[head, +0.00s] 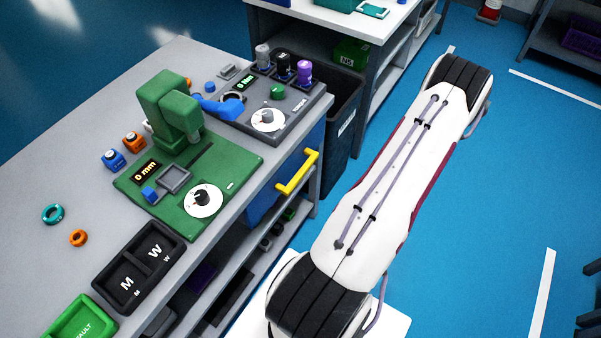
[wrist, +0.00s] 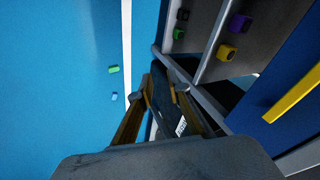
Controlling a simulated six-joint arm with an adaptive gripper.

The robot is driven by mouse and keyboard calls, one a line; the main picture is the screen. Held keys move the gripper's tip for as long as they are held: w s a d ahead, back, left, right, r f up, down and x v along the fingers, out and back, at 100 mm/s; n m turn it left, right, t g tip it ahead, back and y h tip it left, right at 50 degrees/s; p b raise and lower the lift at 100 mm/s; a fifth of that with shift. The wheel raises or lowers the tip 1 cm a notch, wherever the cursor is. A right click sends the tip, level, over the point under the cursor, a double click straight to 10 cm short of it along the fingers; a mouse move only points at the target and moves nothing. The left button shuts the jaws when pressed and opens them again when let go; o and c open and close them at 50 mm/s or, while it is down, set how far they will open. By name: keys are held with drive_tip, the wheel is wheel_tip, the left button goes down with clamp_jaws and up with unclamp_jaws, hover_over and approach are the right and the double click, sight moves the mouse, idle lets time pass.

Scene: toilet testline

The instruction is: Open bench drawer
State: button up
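The bench drawer has a blue front (head: 264,202) and a yellow bar handle (head: 298,172), below the bench top's right edge in the head view. The drawer looks closed. In the wrist view the blue front (wrist: 283,60) and the handle (wrist: 292,95) are at the right edge, partly cut off. My gripper (wrist: 160,88) shows at the bottom centre of the wrist view, its two fingers apart with nothing between them. It is apart from the handle, which lies to its right. The head view does not show my gripper.
A dark bin (head: 343,125) stands beyond the drawer, near the bench end. Open shelves (head: 232,255) with small items lie under the bench top (head: 65,120). Green and grey test devices stand on top. Blue floor (head: 480,190) is free to the right of my arm.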

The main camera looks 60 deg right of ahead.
drive_tip(key=w+a+f+m+t, duration=0.1)
drive_tip(key=w+a+t, duration=0.1)
drive_tip(key=w+t, duration=0.15)
drive_tip(key=m+t+y, duration=0.2)
drive_tip(key=m+t, duration=0.1)
drive_tip(key=t, duration=0.4)
approach(301, 172)
drive_tip(key=shift+w+f, duration=0.3)
drive_tip(key=shift+w, duration=0.25)
drive_tip(key=shift+w+f, duration=0.3)
drive_tip(key=shift+w, duration=0.3)
drive_tip(key=shift+w, duration=0.15)
drive_tip(key=shift+x, duration=3.75)
clamp_jaws()
